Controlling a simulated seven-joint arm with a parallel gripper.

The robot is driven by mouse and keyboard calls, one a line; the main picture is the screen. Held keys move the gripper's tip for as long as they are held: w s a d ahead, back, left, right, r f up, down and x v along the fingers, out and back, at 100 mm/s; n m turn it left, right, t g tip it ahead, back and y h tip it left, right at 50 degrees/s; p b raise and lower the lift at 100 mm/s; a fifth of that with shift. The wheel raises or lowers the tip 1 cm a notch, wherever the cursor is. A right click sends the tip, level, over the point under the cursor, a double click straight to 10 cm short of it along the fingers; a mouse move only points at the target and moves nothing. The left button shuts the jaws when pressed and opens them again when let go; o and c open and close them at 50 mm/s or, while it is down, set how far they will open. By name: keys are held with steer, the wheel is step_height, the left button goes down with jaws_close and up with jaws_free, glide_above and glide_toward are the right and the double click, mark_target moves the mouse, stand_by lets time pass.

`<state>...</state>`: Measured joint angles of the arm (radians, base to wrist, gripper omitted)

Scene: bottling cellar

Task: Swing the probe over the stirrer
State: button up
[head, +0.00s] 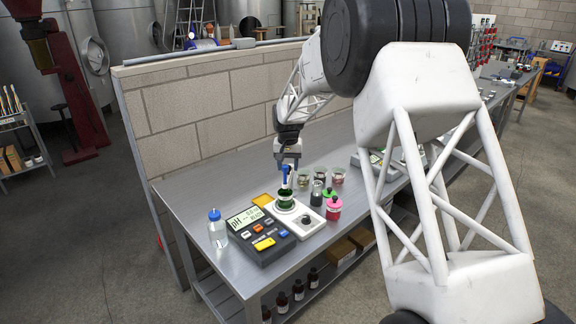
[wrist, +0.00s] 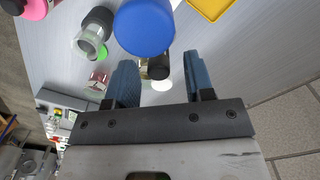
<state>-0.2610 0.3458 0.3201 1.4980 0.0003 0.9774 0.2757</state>
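The probe (head: 285,175) has a blue head and stands upright at the beaker of dark green liquid (head: 286,205); I cannot tell how deep its tip is. The beaker sits on the white stirrer (head: 308,226), beside the grey pH meter (head: 272,250). My gripper (head: 288,157) is just above the probe's head, pointing down. In the wrist view my gripper (wrist: 161,60) has its two blue-grey fingers apart. A large blue round top (wrist: 145,27), apparently the probe's head, lies just past the fingertips, nearer the left finger. A black part shows below it.
A yellow tray (head: 262,199) lies behind the meter. A clear bottle with a blue cap (head: 217,229) stands left of it. A pink-capped bottle (head: 334,207) and a dark-capped jar (head: 317,194) stand right of the beaker. A block wall (head: 215,110) backs the bench.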

steer(key=shift+r, duration=0.1)
steer(key=shift+r, duration=3.8)
steer(key=shift+s+d+r, duration=0.15)
steer(key=shift+s+r, duration=0.05)
steer(key=s+d+r, duration=0.4)
steer(key=s+d, duration=0.1)
steer(key=s, duration=0.4)
steer(key=s+d+r+t, duration=0.1)
steer(key=s+d+r, duration=0.4)
steer(key=s, duration=0.5)
steer(key=s+d+r, duration=0.3)
steer(key=s+d, duration=0.3)
steer(key=s, duration=0.3)
steer(key=s+d+f, duration=0.1)
steer(key=s+d, duration=0.1)
steer(key=s, duration=0.8)
steer(key=s+d+f+t, duration=0.1)
steer(key=s+d+f, duration=0.1)
steer(key=s, duration=0.7)
steer(key=s+d+f, duration=0.2)
steer(key=s+d, duration=0.1)
steer(key=s, duration=0.7)
steer(key=shift+s+d+f+t, duration=0.25)
steer(key=shift+s+t, duration=0.05)
steer(key=shift+s, duration=0.05)
